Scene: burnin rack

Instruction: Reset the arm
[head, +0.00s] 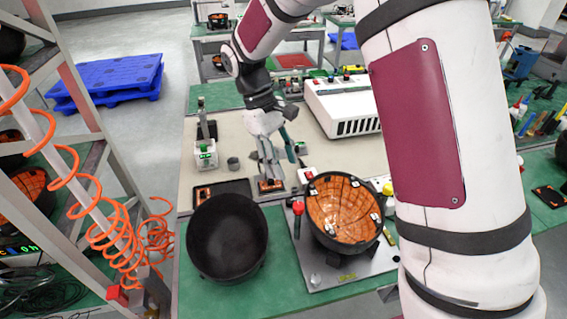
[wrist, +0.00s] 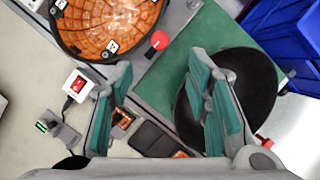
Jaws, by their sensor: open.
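My arm reaches from the right over the workbench (head: 320,155) in the head view. My gripper (head: 270,180) points down above the middle of the bench. In the wrist view its teal-padded fingers (wrist: 160,100) are spread apart, with nothing between them. Just below it in the head view is a small orange-and-black part (head: 270,185). Whether the fingertips touch that part cannot be told. In the wrist view a similar small part (wrist: 122,118) lies beside the left finger.
A black bowl (head: 227,238) and an orange-lined bowl (head: 343,210) on a metal plate (head: 318,272) stand at the bench front. A white box (head: 343,105) is behind. A rack with an orange coiled hose (head: 125,235) is at left. Blue pallets (head: 108,80) lie on the floor.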

